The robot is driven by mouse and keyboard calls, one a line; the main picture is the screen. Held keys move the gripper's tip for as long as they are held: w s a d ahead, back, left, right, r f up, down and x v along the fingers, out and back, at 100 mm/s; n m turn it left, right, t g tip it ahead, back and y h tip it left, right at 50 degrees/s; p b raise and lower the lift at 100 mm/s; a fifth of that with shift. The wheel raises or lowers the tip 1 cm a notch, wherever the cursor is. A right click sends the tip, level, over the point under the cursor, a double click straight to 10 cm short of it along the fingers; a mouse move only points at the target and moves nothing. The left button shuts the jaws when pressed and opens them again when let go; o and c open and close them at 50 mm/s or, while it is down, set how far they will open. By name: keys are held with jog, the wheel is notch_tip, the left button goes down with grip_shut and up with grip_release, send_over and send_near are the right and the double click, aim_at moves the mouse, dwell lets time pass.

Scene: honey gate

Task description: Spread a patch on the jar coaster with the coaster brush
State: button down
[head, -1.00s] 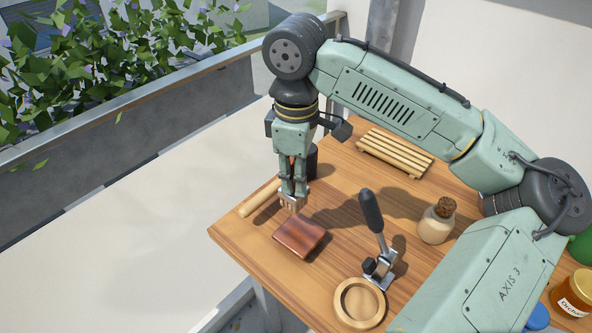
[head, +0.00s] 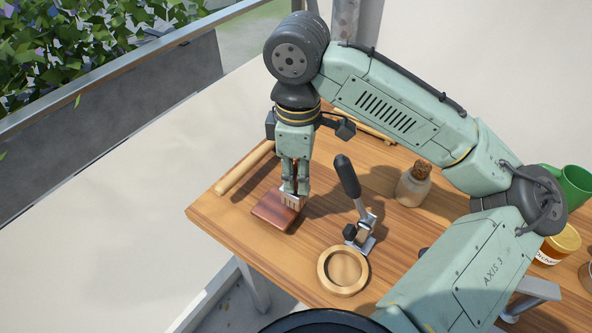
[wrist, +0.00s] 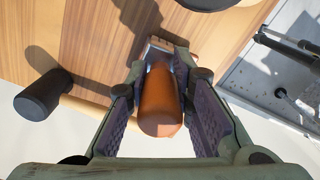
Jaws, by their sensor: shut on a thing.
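My gripper (head: 295,186) is shut on the coaster brush, whose rounded orange-brown handle (wrist: 161,108) lies between the finger pads in the wrist view. The brush points down, with its pale head (head: 291,201) lowest. A glossy reddish-brown square block, which looks like the jar coaster (head: 272,212), lies flat near the table's left corner. The brush head is over the block's far right part and hides some of it. I cannot tell whether the bristles touch it.
A toggle clamp with a black handle (head: 347,176) and a wooden ring (head: 322,269) stand right of the block. A corked jar (head: 413,186) is farther right. A pale wooden rod (head: 245,168) lies at the left edge. A dark cylinder (wrist: 42,96) shows in the wrist view.

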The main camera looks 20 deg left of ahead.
jog(key=shift+f, duration=1.05)
jog(key=a, duration=0.2)
jog(key=w+a, duration=0.1)
jog(key=a, duration=0.2)
jog(key=shift+w+a, duration=0.3)
jog(key=shift+w, duration=0.1)
jog(key=shift+s+a+r, duration=0.2)
jog(key=shift+s+r, duration=0.1)
jog(key=shift+s, duration=0.25)
jog(key=shift+s+a+r, duration=0.15)
jog(key=shift+s+r, duration=0.1)
jog(key=shift+s, duration=0.3)
jog(key=shift+s+a+r, duration=0.2)
jog(key=shift+s+r, duration=0.1)
jog(key=shift+s, duration=0.25)
jog(key=shift+f, duration=0.1)
